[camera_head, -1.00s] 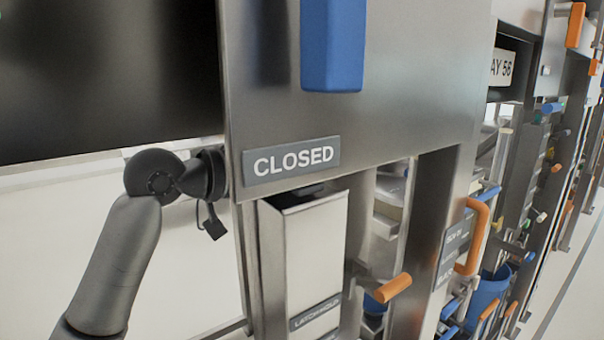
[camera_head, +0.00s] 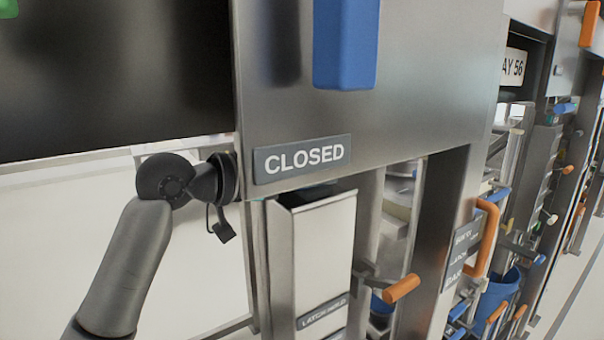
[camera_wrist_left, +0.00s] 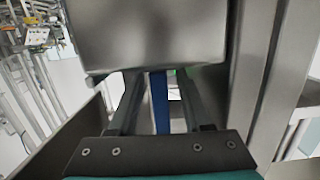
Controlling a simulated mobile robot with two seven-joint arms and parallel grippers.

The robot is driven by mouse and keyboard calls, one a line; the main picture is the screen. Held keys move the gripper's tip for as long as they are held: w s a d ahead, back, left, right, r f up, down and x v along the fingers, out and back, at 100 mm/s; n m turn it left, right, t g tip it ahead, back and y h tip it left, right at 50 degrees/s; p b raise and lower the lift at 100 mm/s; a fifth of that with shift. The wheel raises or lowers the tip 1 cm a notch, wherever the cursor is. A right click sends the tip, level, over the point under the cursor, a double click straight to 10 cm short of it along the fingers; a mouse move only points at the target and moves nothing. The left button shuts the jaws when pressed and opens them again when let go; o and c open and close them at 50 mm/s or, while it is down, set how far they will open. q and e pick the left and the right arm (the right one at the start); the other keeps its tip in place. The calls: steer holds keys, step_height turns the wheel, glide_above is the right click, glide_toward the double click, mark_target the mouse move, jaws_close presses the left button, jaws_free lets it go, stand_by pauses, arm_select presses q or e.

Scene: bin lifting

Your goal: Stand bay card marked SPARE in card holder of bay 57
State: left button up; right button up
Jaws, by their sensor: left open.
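I cannot make out a card marked SPARE, a card holder or a bay 57 sign in either view. My left arm comes in from the left in the head view. Its wrist meets the edge of a steel panel, and the gripper itself is hidden behind that panel. In the left wrist view my left gripper (camera_wrist_left: 157,88) is open, its two dark fingers apart. A narrow blue strip (camera_wrist_left: 159,102) shows between the fingers; I cannot tell what it is or whether they touch it. My right gripper is not in view.
The steel panel (camera_head: 430,100) has a CLOSED label (camera_head: 303,158) and a blue handle (camera_head: 345,45). Below are a LATCH HOLD box (camera_head: 325,255) and orange handles (camera_head: 402,288). A bay 56 sign (camera_head: 514,67) is at right. A metal block (camera_wrist_left: 150,35) sits close above the fingers.

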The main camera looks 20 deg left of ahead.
arm_select(q)
steer(key=b+v, duration=0.2)
steer(key=v, duration=1)
steer(key=shift+r, duration=0.1)
